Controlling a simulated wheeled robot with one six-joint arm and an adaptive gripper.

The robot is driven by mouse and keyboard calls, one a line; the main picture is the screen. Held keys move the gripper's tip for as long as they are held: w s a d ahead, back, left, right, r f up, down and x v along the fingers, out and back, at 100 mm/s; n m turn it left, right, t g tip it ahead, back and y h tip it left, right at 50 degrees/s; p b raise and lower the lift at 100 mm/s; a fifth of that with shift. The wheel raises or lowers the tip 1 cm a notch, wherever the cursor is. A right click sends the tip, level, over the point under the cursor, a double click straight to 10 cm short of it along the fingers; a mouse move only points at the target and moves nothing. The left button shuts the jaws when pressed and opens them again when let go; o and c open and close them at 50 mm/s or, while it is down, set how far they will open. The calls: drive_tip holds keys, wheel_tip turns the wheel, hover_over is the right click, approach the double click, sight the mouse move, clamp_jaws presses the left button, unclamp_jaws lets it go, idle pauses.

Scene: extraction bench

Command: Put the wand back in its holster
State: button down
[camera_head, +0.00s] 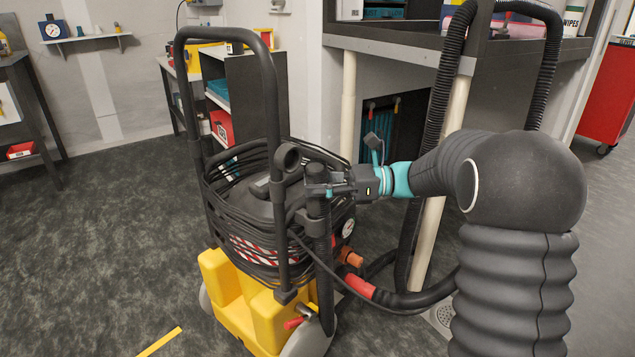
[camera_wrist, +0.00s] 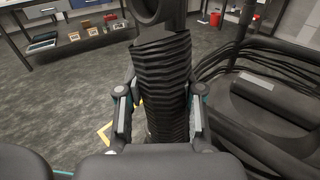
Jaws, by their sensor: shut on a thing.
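My gripper (camera_head: 318,190) reaches in from the right to the side of the wheeled machine. It is shut on the wand (camera_head: 323,250), a dark upright tube with a ribbed sleeve. In the wrist view the wand (camera_wrist: 163,75) stands between the two fingers of my gripper (camera_wrist: 160,110), touched on both sides. A round black open ring (camera_head: 288,157) shows just above and left of my gripper. Whether it belongs to the wand or the holster I cannot tell. The wand's lower end is near the machine's yellow base (camera_head: 232,300); I cannot clearly make out the holster.
The machine has a tall black handle (camera_head: 178,95) and a coiled black cable (camera_head: 225,215). A thick black hose (camera_head: 400,298) with a red cuff runs right, past a bench (camera_head: 395,58) with pale legs. Shelves (camera_head: 240,95) stand behind.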

drive_tip(key=shift+f, duration=0.2)
drive_tip(key=c, duration=0.7)
unclamp_jaws()
drive_tip(key=shift+o, duration=0.2)
drive_tip(key=d, duration=1.2)
drive_tip(key=shift+w, duration=0.45)
